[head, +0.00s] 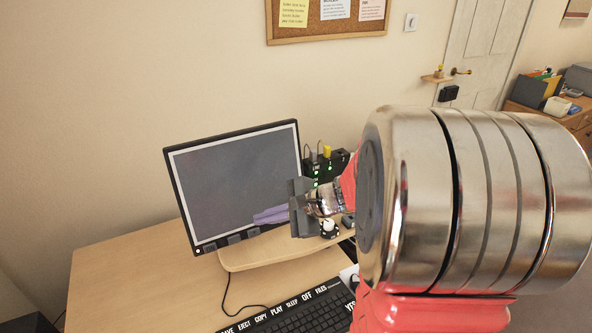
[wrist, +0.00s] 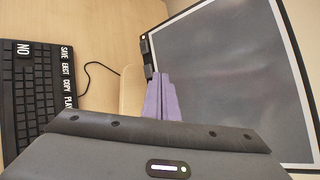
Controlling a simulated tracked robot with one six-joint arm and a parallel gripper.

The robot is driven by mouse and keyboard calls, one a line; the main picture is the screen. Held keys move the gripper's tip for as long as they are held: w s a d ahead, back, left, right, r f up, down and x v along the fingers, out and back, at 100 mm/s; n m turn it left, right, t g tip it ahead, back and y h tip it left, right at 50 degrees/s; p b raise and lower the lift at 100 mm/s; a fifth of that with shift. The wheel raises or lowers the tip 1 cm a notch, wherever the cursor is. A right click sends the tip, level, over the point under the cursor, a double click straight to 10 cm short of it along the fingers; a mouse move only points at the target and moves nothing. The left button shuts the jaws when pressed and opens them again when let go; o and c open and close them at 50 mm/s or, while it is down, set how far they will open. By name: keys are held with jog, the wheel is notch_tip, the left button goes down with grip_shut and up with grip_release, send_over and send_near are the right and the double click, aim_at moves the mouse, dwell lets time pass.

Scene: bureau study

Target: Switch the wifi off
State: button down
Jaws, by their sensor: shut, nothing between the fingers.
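A black box with green lights (head: 325,168), which looks like the wifi router, stands just right of the monitor in the head view. A yellow plug-like piece (head: 327,151) and a cable stick up from its top. My arm hides its right and lower parts, and I cannot make out a switch on it. My gripper (head: 257,217) is in front of the monitor's lower right part, to the left of the box and apart from it. Its purple fingers are shut and empty. They also show in the wrist view (wrist: 161,80), pointing along the monitor's lower edge.
The monitor (head: 235,180) stands on a wooden riser (head: 250,260) on the desk (head: 130,270). A keyboard with word-labelled keys (head: 300,318) lies in front. A small white-topped knob (head: 329,228) sits on the riser near my gripper. The desk's left side is clear.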

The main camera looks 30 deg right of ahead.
jog(key=s+d+f+m+t+h, duration=0.1)
jog(key=d+f+m+h, duration=0.2)
jog(key=d+m, duration=0.3)
jog(key=s+d+f+m+t+h, duration=0.1)
jog(key=d+m, duration=0.5)
jog(key=d, duration=1)
jog(key=s+d+f+m+t+h, duration=0.1)
jog(key=d+f+m+t+h, duration=0.2)
jog(key=d, duration=0.9)
notch_tip(320, 180, down, 5)
jog(key=m+h, duration=0.2)
jog(key=m, duration=0.1)
jog(key=shift+s+r, duration=0.2)
jog(key=shift+s, duration=0.05)
jog(key=shift+d, duration=0.1)
jog(key=x, duration=0.8)
jog(key=r+x, duration=0.1)
jog(key=x, duration=0.4)
jog(key=shift+d, duration=0.15)
jog(key=shift+w+d, duration=0.15)
jog(key=shift+w, duration=0.4)
